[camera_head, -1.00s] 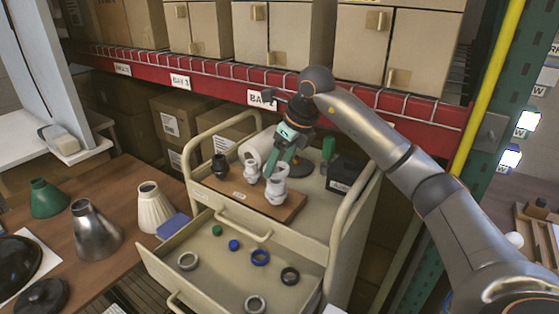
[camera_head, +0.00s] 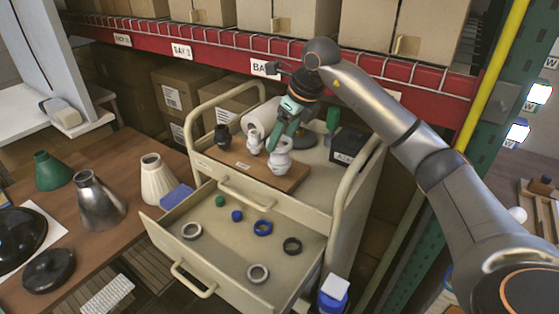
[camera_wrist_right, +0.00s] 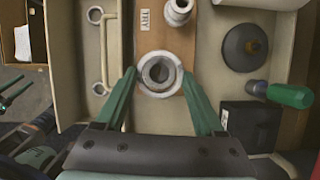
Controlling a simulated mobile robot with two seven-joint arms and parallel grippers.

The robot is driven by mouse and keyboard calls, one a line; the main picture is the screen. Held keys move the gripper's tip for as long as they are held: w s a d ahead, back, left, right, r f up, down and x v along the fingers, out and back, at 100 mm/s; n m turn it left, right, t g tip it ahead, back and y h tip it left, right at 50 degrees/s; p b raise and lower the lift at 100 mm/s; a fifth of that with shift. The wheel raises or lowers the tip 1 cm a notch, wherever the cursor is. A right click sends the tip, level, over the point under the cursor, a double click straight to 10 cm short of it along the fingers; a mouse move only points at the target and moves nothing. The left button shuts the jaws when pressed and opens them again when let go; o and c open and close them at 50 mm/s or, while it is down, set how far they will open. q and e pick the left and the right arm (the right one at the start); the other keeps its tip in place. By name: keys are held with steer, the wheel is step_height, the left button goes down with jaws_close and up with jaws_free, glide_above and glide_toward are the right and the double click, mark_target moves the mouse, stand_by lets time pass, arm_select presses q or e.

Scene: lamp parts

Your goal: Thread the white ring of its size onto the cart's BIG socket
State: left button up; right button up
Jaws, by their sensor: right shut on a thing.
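My right gripper (camera_head: 281,143) points down at the big white socket (camera_head: 279,165) at the right end of the brown board on the cart. In the right wrist view its two green fingers (camera_wrist_right: 160,76) are shut on the white ring (camera_wrist_right: 144,84), one finger on each side. The ring shows as a pale band around the grey, hollow round mouth of the socket. I cannot tell how far down the socket the ring sits. A smaller white socket (camera_head: 255,142) and a black socket (camera_head: 222,137) stand on the same board. My left gripper is not in view.
The open drawer (camera_head: 225,254) below holds several loose rings and caps. A black box (camera_head: 348,147), a green-handled tool (camera_head: 332,120) and a white roll (camera_head: 262,117) are on the cart top. Lampshades stand on the brown table (camera_head: 108,235) at left.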

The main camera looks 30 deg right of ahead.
mark_target(283, 163)
steer(key=shift+f+b, duration=0.7)
steer(key=shift+f, duration=0.5)
steer(key=shift+f, duration=0.7)
stand_by(0.7)
steer(key=o, duration=0.8)
steer(key=c, duration=1)
steer(key=shift+s+f, duration=0.1)
steer(key=shift+c, duration=0.2)
steer(key=shift+f, duration=0.15)
